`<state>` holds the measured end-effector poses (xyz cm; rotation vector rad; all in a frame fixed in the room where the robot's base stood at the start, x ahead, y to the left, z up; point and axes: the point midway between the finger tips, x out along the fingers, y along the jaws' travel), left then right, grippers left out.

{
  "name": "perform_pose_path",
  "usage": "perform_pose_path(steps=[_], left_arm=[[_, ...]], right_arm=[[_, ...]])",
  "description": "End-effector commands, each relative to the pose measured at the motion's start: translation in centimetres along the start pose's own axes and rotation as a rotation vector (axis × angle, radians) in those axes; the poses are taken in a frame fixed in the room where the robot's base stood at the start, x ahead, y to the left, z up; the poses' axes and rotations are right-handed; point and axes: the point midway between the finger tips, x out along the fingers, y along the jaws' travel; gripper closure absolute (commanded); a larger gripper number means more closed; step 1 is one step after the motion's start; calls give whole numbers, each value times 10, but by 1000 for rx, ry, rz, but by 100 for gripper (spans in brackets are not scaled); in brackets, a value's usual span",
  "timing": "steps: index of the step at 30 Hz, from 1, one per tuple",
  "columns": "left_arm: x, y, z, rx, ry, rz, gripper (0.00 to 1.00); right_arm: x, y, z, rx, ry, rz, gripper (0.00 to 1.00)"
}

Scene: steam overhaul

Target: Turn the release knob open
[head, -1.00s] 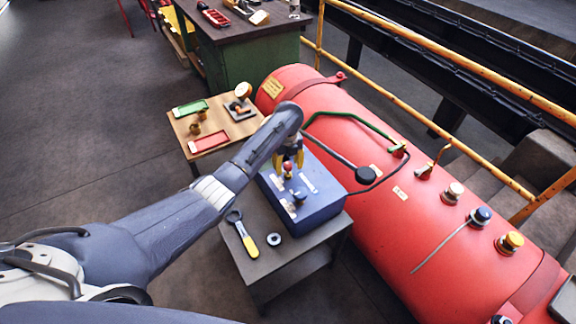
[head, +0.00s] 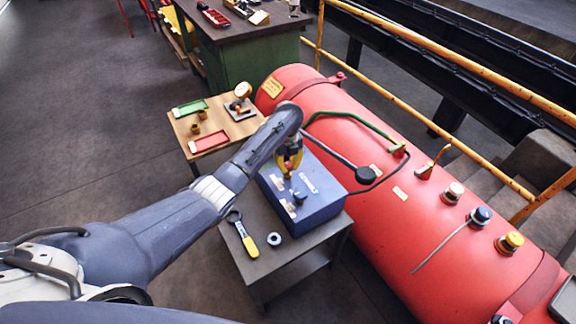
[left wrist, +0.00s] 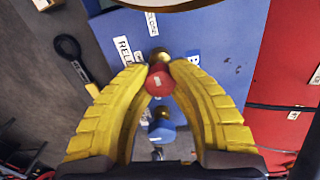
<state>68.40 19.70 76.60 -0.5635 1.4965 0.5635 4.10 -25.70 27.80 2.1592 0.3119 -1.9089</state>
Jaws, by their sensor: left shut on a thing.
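The blue box (head: 322,205) stands on a small grey table. In the left wrist view the red knob (left wrist: 160,82) sits beside a label starting "RELE", with a brass part (left wrist: 158,56) next to it. My left gripper (head: 289,172) has yellow fingers, shut on the red knob, one on each side; they also show in the left wrist view (left wrist: 161,70). A blue knob (head: 299,197) stands nearer on the same box and also shows in the left wrist view (left wrist: 161,130). My right gripper is not in view.
A yellow-handled wrench (head: 248,243) and a ring (head: 274,239) lie on the grey table (head: 262,268). A large red tank (head: 425,220) is close on the right. A wooden table (head: 222,128) with small trays stands behind.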

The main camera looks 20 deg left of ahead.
Motion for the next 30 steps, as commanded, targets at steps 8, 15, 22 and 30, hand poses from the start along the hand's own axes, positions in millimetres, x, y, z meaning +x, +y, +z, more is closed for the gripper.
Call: perform_pose_path(steps=[8, 15, 22, 30], left_arm=[[0, 0, 0, -187, 0, 0, 100], [0, 0, 0, -416, 0, -1, 100], [0, 0, 0, -634, 0, 0, 100], [0, 0, 0, -891, 0, -1, 100]], right_arm=[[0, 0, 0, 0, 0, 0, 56], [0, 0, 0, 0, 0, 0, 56], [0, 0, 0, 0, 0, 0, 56], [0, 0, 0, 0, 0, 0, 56]])
